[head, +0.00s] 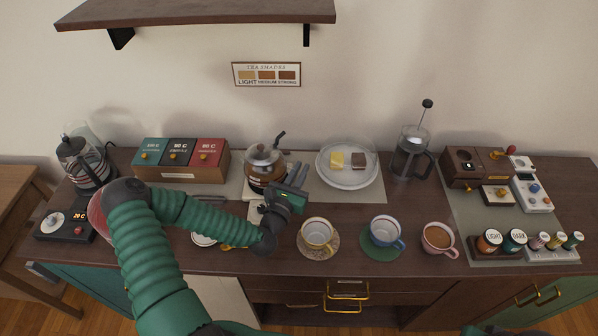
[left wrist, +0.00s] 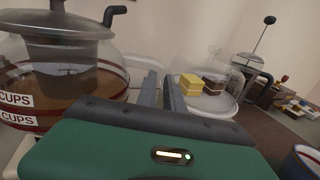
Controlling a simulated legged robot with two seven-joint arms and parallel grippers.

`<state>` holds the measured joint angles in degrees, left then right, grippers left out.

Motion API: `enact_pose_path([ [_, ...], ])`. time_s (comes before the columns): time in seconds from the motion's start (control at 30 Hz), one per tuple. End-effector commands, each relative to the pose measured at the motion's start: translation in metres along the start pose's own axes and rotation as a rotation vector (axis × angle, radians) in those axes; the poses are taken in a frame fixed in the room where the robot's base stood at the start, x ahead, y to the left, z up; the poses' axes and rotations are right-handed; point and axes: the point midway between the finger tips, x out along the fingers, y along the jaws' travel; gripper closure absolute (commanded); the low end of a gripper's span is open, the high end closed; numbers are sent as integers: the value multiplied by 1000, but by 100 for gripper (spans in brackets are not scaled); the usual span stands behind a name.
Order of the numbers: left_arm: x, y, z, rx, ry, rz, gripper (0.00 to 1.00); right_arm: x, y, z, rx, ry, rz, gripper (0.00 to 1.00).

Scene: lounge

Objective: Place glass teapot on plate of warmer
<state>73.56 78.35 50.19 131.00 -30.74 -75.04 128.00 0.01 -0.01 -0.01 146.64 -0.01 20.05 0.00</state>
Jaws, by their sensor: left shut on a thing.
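The glass teapot (head: 262,178) holds brown tea and has a grey lid and a dark spout. It stands upright near the middle back of the counter and fills the left of the left wrist view (left wrist: 75,82). My left gripper (head: 297,178) is at the teapot's right front, shut on its handle; the fingers (left wrist: 160,92) partly hide the grip. A pale flat unit (head: 255,213) shows below the teapot, partly covered by my gripper; I cannot tell whether it is the warmer, or whether the teapot touches it. My right gripper is not in view.
Three cups (head: 317,233) stand in front to the right. A domed plate (head: 350,178) with yellow and brown pieces and a French press (head: 410,152) stand behind. A shelf (head: 195,12) hangs above.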

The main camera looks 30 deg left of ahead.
Motion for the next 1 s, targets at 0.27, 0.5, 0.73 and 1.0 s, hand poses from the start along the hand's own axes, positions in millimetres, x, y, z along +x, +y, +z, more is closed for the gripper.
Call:
enact_pose_path([
  [0.27, 35, 13, -7, 1, -1, 0, 100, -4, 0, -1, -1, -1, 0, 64],
  [0.5, 34, 11, -38, 2, -2, -2, 100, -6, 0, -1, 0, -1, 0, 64],
  [0.73, 34, 13, -40, 1, -2, -1, 100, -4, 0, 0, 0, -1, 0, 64],
  [1.0, 34, 12, -41, -1, 2, -1, 66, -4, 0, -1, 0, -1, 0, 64],
])
